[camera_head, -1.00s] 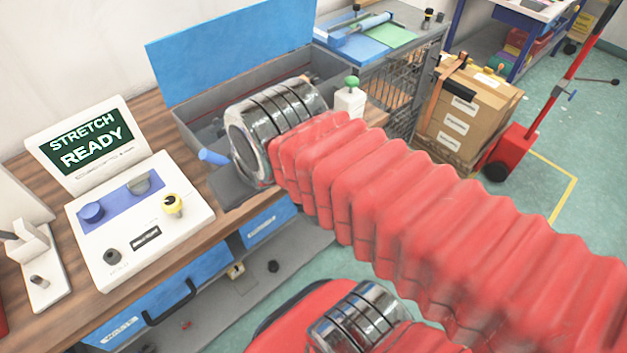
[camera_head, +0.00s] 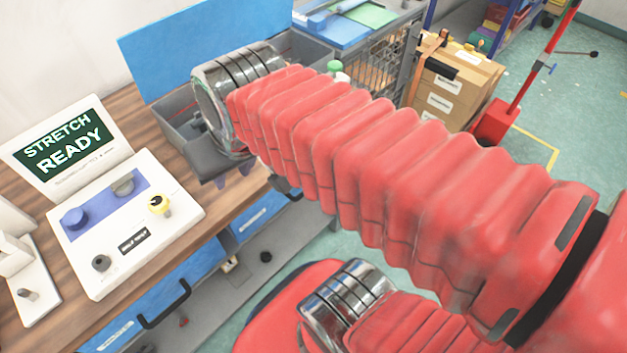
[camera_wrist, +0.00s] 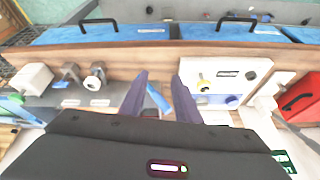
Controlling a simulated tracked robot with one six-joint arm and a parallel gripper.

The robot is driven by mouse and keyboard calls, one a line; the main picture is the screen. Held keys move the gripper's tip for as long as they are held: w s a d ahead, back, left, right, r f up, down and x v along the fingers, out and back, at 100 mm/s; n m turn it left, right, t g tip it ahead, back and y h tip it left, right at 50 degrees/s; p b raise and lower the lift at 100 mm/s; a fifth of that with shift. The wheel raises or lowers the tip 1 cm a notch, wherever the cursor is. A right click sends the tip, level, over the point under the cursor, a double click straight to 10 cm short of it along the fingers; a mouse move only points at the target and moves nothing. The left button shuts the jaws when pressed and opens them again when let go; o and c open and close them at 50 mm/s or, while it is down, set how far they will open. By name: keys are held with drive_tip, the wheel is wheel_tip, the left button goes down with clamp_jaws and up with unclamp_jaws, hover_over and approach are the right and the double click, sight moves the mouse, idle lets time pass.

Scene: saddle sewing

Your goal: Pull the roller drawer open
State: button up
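Blue drawer fronts with black handles line the bench's front. In the head view, one drawer (camera_head: 187,270) is below the control box, with its handle (camera_head: 165,305); another drawer (camera_head: 262,212) is farther right, partly behind my arm. Both also show at the top of the wrist view, as a left drawer (camera_wrist: 125,36) and a right drawer (camera_wrist: 205,32). They look shut. Their labels are too small to read, so I cannot tell which is the roller drawer. My gripper (camera_wrist: 160,74) is open and empty above the bench top, apart from the handles. In the head view, my arm mostly hides it.
A white control box (camera_head: 125,220) with knobs and a screen reading "STRETCH READY" (camera_head: 65,145) stands on the wooden bench. A grey bin with a blue lid (camera_head: 195,50) is behind my wrist. Cardboard boxes (camera_head: 455,85) and a red hand truck (camera_head: 492,122) stand at right.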

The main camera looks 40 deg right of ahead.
drive_tip(key=d+f+m+g+y, duration=0.1)
drive_tip(key=d+f+m, duration=0.4)
drive_tip(key=d, duration=0.4)
drive_tip(key=d+f+m+g+y, duration=0.1)
drive_tip(key=d+f+m+y, duration=0.1)
drive_tip(key=d+f+m, duration=0.3)
drive_tip(key=d+f+m+y, duration=0.1)
drive_tip(key=d+f+m, duration=0.4)
drive_tip(key=d, duration=0.8)
drive_tip(key=shift+m+g+y, duration=0.3)
drive_tip(key=shift+g, duration=0.1)
drive_tip(key=shift+f, duration=0.15)
drive_tip(key=x, duration=1.3)
drive_tip(key=shift+w+a+f, duration=0.1)
drive_tip(key=shift+a+f, duration=0.05)
drive_tip(key=shift+f, duration=0.1)
clamp_jaws()
